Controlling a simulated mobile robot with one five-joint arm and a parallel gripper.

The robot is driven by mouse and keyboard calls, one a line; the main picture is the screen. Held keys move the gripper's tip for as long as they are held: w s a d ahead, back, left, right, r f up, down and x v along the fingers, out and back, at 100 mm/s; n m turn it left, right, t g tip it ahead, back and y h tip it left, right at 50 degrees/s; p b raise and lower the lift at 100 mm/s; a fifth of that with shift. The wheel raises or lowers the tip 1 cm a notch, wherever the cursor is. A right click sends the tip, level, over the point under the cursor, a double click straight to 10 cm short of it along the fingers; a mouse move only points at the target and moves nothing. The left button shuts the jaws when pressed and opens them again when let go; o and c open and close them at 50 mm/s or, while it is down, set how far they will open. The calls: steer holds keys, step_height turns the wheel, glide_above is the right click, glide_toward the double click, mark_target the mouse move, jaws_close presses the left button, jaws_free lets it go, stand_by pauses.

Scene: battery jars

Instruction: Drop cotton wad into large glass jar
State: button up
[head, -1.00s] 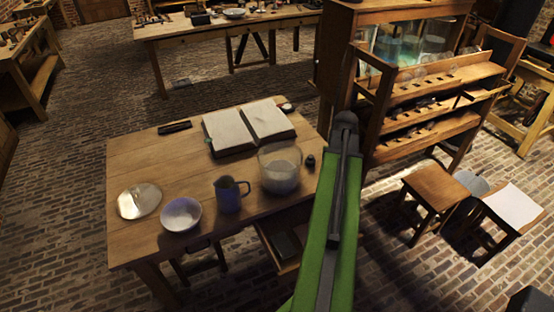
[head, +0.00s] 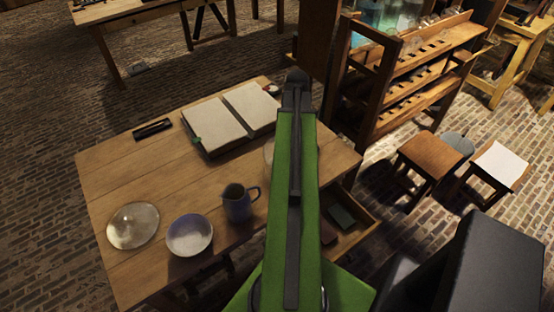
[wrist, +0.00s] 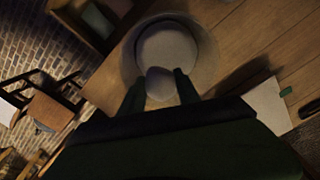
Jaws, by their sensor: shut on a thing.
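The large glass jar (wrist: 207,58) is seen from above in the wrist view, its round mouth showing a pale round area inside. In the head view only a sliver of the jar (head: 268,151) shows at the left of my arm, which hides the rest. My gripper (wrist: 160,84) is shut on a pale, rounded cotton wad (wrist: 160,88). In the wrist view the wad overlaps the near part of the jar's mouth; its height above or inside the rim is hard to tell. My gripper's fingers are hidden in the head view.
On the wooden table (head: 120,180) stand a blue-grey jug (head: 238,208), a bowl (head: 190,236) and a round glass lid (head: 133,226). An open book (head: 215,127) lies behind them. An open drawer (head: 350,226) juts out at the right. A shelf rack (head: 400,85) and stools (head: 430,158) stand beyond.

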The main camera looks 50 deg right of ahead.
step_height(320, 180, down, 6)
steer(key=b, duration=0.6)
steer(key=o, duration=1.3)
steer(key=shift+c, duration=0.2)
step_height(320, 180, up, 18)
steer(key=p, duration=1.7)
steer(key=shift+f, duration=0.25)
